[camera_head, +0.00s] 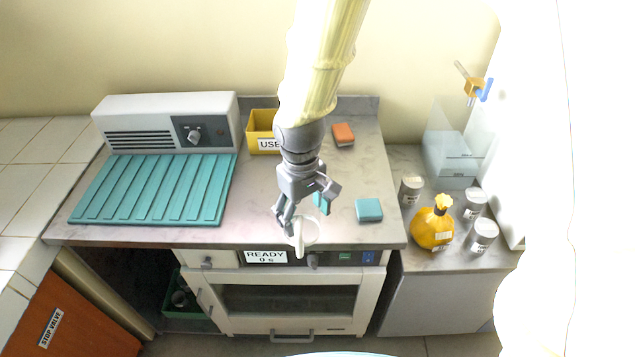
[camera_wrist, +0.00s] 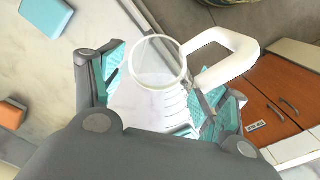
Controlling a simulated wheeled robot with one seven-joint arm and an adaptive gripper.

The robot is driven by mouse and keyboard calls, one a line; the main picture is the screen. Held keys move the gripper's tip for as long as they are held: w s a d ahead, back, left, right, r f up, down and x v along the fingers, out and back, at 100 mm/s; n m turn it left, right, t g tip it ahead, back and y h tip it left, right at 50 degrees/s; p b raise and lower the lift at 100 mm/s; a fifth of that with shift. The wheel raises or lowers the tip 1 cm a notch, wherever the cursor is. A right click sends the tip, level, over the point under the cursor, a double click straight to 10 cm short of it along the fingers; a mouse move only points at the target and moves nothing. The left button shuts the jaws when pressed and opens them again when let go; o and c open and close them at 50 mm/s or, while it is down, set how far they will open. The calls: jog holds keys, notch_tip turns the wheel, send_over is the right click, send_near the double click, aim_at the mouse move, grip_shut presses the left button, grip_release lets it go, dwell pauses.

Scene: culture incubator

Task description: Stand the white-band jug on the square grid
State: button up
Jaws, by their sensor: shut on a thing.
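My gripper (camera_head: 307,203) is shut on a clear jug with a white rim and a white handle (camera_head: 299,238), above the front edge of the counter. In the wrist view the jug's round rim (camera_wrist: 160,38) faces the camera, its handle (camera_wrist: 228,55) sticks out to the right, and marks show on its clear wall. The teal finger pads of my gripper (camera_wrist: 165,95) are on either side of it. A flat teal ribbed mat (camera_head: 150,190) lies at the counter's left; I cannot tell whether any surface here is the square grid.
A grey-white control box (camera_head: 165,118) stands behind the mat. A yellow bin (camera_head: 262,131), an orange block (camera_head: 343,134) and a teal block (camera_head: 369,210) are on the counter (camera_head: 255,205). At right stand a yellow flask (camera_head: 432,230), several grey canisters (camera_head: 482,235) and a clear tank (camera_head: 450,155).

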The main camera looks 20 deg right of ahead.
jog(key=shift+w+d+f+p, duration=0.85)
jog(key=shift+w+p, duration=0.2)
jog(key=shift+w, duration=1.45)
jog(key=shift+w+d+f+p, duration=0.7)
jog(key=shift+w+d+p, duration=0.35)
jog(key=shift+w, duration=1.5)
jog(key=shift+w+d+f+p, duration=0.85)
jog(key=shift+w+p, duration=0.2)
jog(key=shift+w, duration=1.45)
jog(key=o, duration=1.5)
